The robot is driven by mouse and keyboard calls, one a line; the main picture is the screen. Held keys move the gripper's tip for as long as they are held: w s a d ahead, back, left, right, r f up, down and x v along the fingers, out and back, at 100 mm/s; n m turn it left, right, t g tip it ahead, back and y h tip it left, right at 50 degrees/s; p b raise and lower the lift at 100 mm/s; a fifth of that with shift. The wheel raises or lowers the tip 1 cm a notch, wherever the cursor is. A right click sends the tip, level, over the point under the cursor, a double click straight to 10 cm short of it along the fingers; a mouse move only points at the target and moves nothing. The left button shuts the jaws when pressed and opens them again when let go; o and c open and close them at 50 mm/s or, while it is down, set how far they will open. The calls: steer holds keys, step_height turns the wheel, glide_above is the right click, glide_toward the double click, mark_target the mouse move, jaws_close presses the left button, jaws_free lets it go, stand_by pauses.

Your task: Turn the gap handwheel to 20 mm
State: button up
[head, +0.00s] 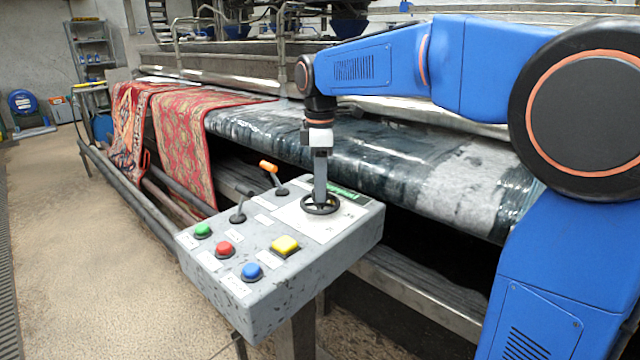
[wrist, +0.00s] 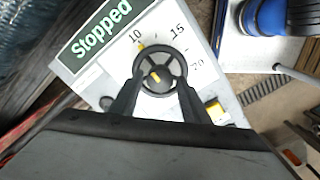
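The gap handwheel (head: 320,204) is a small black spoked wheel on the pale plate of the grey control box (head: 250,305). In the wrist view the handwheel (wrist: 160,70) has a yellow mark on its rim close to the 10 and another yellow mark at its hub. The printed scale (wrist: 180,30) reads 10, 15 and 20 around its upper right. My gripper (head: 320,195) points straight down at the wheel. In the wrist view my gripper (wrist: 160,82) has its fingers apart, one at each side of the wheel. Whether they press the rim is unclear.
A green sign (wrist: 100,33) reads "Stopped". An orange-tipped lever (head: 269,168), a black lever (head: 241,207) and green (head: 202,230), red (head: 224,249), blue (head: 251,271) and yellow (head: 285,245) buttons share the box. Rugs (head: 180,135) lie on the machine behind.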

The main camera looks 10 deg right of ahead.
steer(key=c, duration=0.7)
steer(key=shift+m, duration=0.3)
steer(key=m, duration=1)
steer(key=shift+m, duration=0.4)
steer(key=m, duration=1.2)
steer(key=shift+m, duration=0.3)
